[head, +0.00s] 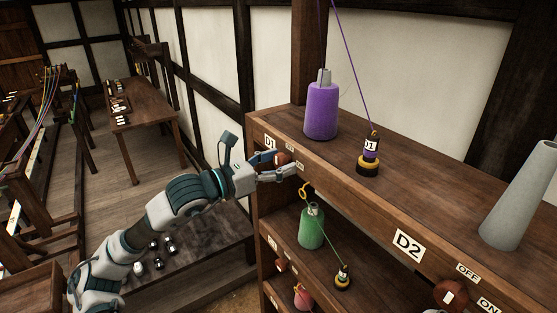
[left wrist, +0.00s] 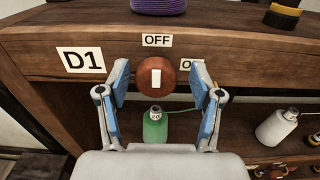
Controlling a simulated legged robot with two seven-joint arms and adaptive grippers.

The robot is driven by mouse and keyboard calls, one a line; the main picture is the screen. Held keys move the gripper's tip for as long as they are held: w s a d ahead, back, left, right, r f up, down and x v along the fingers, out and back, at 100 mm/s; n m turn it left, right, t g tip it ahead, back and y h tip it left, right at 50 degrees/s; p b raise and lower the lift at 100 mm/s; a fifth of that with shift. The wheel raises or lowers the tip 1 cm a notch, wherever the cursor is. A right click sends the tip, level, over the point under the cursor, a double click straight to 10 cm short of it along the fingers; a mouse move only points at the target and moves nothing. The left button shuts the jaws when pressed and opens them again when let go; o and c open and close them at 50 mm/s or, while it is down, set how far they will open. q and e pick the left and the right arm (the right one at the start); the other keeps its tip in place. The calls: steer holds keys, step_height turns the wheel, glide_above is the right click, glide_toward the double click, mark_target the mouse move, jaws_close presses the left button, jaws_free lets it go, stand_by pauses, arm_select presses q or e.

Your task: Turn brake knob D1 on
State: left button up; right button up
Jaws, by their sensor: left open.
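Brake knob D1 (left wrist: 156,77) is a round reddish-brown knob with a white bar on the front edge of the top shelf. Its white bar stands upright, toward the OFF label (left wrist: 157,40) above it. The ON label (left wrist: 188,65), at its upper right, is partly hidden by a finger. The D1 label (left wrist: 81,60) is to its left. My left gripper (left wrist: 158,84) is open, with one blue-padded finger on each side of the knob. Gaps show between pads and knob. In the head view the knob (head: 281,158) is partly covered by the fingers. My right gripper is not in view.
A purple spool (head: 321,112) and a black-yellow tensioner (head: 369,158) stand on the shelf above the knob. A green spool (head: 312,228) stands below. Knob D2 (head: 450,294) is farther right on the same edge. A low bench (head: 200,262) lies beneath my left arm.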

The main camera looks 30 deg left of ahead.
arm_select(q)
steer(key=shift+a, duration=0.35)
steer(key=shift+a+f, duration=0.1)
steer(key=shift+a, duration=0.15)
steer(key=shift+c, duration=1.4)
steer(key=shift+a, duration=0.15)
steer(key=c, duration=0.4)
steer(key=shift+s, duration=0.15)
steer(key=c, duration=0.4)
steer(key=shift+s+d+r, duration=0.15)
steer(key=shift+d+r, duration=0.1)
steer(key=shift+d, duration=0.15)
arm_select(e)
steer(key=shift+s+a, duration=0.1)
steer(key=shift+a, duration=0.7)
arm_select(q)
steer(key=shift+a, duration=0.15)
steer(key=shift+m+b, duration=0.3)
steer(key=shift+m, duration=0.1)
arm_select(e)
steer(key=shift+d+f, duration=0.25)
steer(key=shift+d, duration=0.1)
